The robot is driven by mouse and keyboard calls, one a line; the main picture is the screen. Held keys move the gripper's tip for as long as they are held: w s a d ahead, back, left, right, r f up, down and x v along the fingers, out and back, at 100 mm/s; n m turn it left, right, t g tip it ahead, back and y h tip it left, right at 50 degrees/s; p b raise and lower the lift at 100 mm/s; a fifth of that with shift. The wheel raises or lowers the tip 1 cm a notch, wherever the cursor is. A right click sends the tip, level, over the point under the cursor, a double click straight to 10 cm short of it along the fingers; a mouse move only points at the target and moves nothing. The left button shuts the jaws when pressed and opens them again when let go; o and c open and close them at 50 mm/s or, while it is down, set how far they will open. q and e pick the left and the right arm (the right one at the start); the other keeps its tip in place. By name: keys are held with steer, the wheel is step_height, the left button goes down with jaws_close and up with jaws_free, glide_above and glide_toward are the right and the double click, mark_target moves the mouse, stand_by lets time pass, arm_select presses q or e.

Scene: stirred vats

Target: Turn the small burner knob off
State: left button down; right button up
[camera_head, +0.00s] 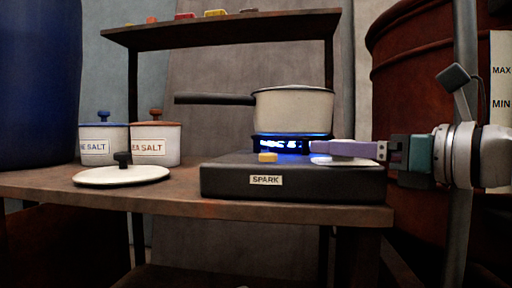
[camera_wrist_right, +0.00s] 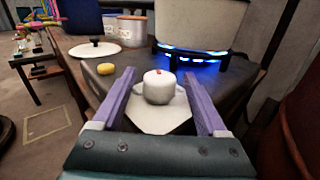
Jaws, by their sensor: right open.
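The small burner knob (camera_wrist_right: 158,90) is white with a red mark on top. It stands on a pale plate (camera_wrist_right: 160,118) on the dark burner box labelled SPARK (camera_head: 222,181). My right gripper (camera_head: 314,147) reaches in from the right at the box's right side, and its purple fingers hide the knob in the head view. In the right wrist view my right gripper (camera_wrist_right: 158,76) is open, with one finger on each side of the knob. Whether either touches it is unclear. Blue flame (camera_wrist_right: 190,54) burns under the pale saucepan (camera_head: 293,110). My left gripper is not in view.
A small yellow piece (camera_head: 268,157) sits at the box's front top edge. A white lid (camera_head: 120,177) and two salt jars (camera_head: 155,144) stand left on the table (camera_head: 160,203). A shelf (camera_head: 225,29) hangs behind. A rusty vat (camera_head: 405,50) stands right.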

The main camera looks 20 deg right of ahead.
steer(key=shift+c, duration=0.4)
jaws_close()
stand_by(0.4)
